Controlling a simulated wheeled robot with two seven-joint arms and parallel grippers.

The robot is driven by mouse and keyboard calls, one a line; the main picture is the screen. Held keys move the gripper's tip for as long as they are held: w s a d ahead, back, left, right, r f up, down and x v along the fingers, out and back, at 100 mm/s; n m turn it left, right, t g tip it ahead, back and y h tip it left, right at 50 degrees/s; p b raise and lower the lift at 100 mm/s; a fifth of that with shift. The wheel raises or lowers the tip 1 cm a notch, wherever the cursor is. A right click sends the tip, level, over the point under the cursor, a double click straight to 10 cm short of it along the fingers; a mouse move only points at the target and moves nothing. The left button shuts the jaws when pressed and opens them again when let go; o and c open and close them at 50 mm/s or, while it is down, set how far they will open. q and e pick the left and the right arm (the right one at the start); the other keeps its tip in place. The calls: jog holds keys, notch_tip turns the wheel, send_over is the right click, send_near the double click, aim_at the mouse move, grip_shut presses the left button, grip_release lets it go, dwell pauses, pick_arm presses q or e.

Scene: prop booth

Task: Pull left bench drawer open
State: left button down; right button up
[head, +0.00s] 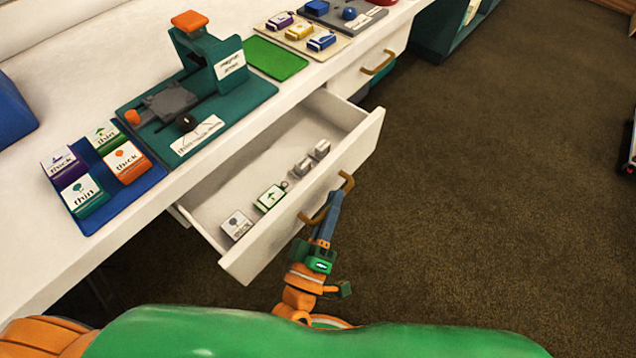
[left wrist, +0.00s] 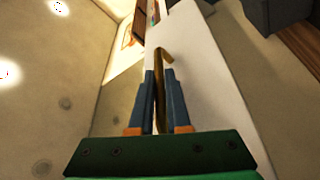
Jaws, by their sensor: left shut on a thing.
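The left bench drawer (head: 310,196) is pulled well out from the white bench, and its inside shows. Its brass handle (head: 346,183) is on the front panel and also shows in the left wrist view (left wrist: 164,58). My left gripper (head: 331,205) is shut on the handle, with its blue fingers on either side of the bar in the left wrist view (left wrist: 160,85). The gripper hides part of the handle. My right gripper is not in view.
The white bench top (head: 40,225) bears a teal press (head: 215,75), a blue tray (head: 150,181) with labelled blocks and a green mat (head: 275,60). A second drawer (head: 370,65) to the right is shut. Brown carpet in front is clear.

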pick_arm(q)
jog(key=shift+s+d, duration=0.75)
jog(key=shift+d, duration=0.25)
jog(key=shift+s+d, duration=0.7)
jog(key=shift+d, duration=0.3)
jog(key=c, duration=1.2)
grip_release()
jog(key=shift+o, duration=0.2)
jog(key=b+v, duration=0.1)
jog(key=v, duration=0.6)
